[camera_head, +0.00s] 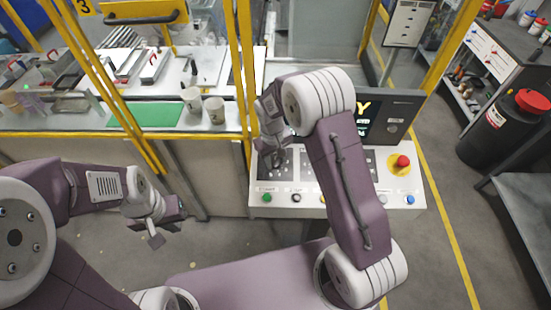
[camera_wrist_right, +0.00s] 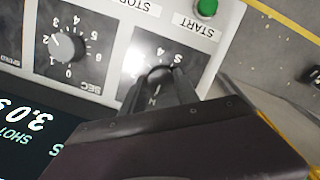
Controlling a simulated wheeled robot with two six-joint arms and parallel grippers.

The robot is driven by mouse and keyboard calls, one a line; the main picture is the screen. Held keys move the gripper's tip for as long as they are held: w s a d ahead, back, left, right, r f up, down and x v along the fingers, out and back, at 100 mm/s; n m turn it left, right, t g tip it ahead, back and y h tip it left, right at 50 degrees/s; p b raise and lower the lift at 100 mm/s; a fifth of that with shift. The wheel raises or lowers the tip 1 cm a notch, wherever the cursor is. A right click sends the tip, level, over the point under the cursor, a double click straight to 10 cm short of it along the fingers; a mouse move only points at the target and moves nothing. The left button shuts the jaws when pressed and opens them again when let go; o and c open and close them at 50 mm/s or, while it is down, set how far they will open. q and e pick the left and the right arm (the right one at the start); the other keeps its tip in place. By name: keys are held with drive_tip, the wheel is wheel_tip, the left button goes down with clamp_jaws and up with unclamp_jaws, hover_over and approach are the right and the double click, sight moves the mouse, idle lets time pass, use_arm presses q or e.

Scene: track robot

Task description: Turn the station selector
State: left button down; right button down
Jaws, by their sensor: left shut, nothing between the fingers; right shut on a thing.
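In the head view my right gripper (camera_head: 276,158) is over the left part of the control panel (camera_head: 340,199), and the knob cannot be made out there. My left gripper (camera_head: 163,229) is shut and empty, in the air left of the panel.
Another dial (camera_wrist_right: 68,46) sits beside the selector, near a lit display (camera_wrist_right: 30,140). A green START button (camera_wrist_right: 207,8) is near the panel edge. A red emergency button (camera_head: 402,161) is at the panel's right. Yellow frame posts (camera_head: 243,90) and a bench with two cups (camera_head: 215,109) stand behind.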

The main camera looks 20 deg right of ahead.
sight(274, 163)
drive_tip(key=shift+w, duration=0.1)
idle(0.4)
drive_tip(key=c, duration=0.9)
unclamp_jaws()
drive_tip(key=shift+a+r, duration=0.1)
drive_tip(key=shift+r, duration=0.3)
wheel_tip(274, 163, up, 8)
drive_tip(key=b, duration=0.2)
drive_tip(key=shift+s+a, duration=0.3)
drive_tip(key=shift+r, duration=0.1)
